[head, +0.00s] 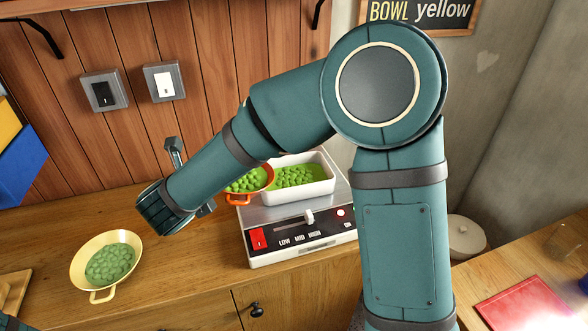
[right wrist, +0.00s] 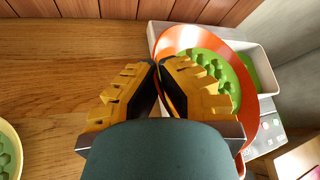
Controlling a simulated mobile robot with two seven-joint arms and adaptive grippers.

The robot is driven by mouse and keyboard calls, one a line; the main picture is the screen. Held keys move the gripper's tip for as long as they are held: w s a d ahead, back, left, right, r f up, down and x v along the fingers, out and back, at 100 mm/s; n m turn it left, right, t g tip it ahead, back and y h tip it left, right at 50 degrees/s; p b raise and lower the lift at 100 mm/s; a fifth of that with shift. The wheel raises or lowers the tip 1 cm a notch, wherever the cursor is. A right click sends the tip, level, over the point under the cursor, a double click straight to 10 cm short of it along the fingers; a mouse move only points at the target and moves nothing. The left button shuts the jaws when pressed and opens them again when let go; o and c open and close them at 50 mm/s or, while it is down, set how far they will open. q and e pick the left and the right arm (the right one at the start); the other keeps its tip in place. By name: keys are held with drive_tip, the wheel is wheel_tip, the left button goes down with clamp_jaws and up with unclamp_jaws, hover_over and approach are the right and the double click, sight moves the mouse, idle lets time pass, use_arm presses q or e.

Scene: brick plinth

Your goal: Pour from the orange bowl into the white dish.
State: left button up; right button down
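The orange bowl (head: 241,194) holds green balls and is beside the left end of the white dish (head: 327,190), over the left part of the scale. It also shows in the right wrist view (right wrist: 172,43). My forearm hides part of the bowl in the head view, and I cannot tell how far it is tilted. The white dish has green balls in it and shows in part in the right wrist view (right wrist: 262,57). My right gripper (right wrist: 158,66) is shut on the orange bowl's near rim, one finger inside and one outside.
The dish stands on a scale-like appliance (head: 300,245) with a red switch. A yellow bowl (head: 85,257) of green balls sits at the left of the wooden counter. A red book-like item (head: 527,305) lies on the right table. The counter between the yellow bowl and appliance is clear.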

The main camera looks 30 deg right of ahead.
drive_tip(key=shift+r, duration=0.2)
drive_tip(key=shift+d+r+y, duration=0.25)
drive_tip(key=shift+d+y, duration=0.05)
drive_tip(key=shift+d, duration=0.05)
drive_tip(key=shift+p, duration=0.3)
drive_tip(key=shift+r, duration=0.15)
drive_tip(key=shift+d+r+m+p, duration=0.25)
drive_tip(key=shift+d+m+p, duration=0.05)
drive_tip(key=shift+d, duration=0.1)
drive_tip(key=shift+w, duration=0.1)
drive_tip(key=shift+r, duration=0.15)
drive_tip(key=shift+d+r+y+p, duration=0.15)
drive_tip(key=shift+d+y+p, duration=0.1)
drive_tip(key=shift+y+p, duration=0.05)
drive_tip(key=shift+d+r+g, duration=0.1)
drive_tip(key=shift+r+g, duration=0.05)
drive_tip(key=shift+g, duration=0.15)
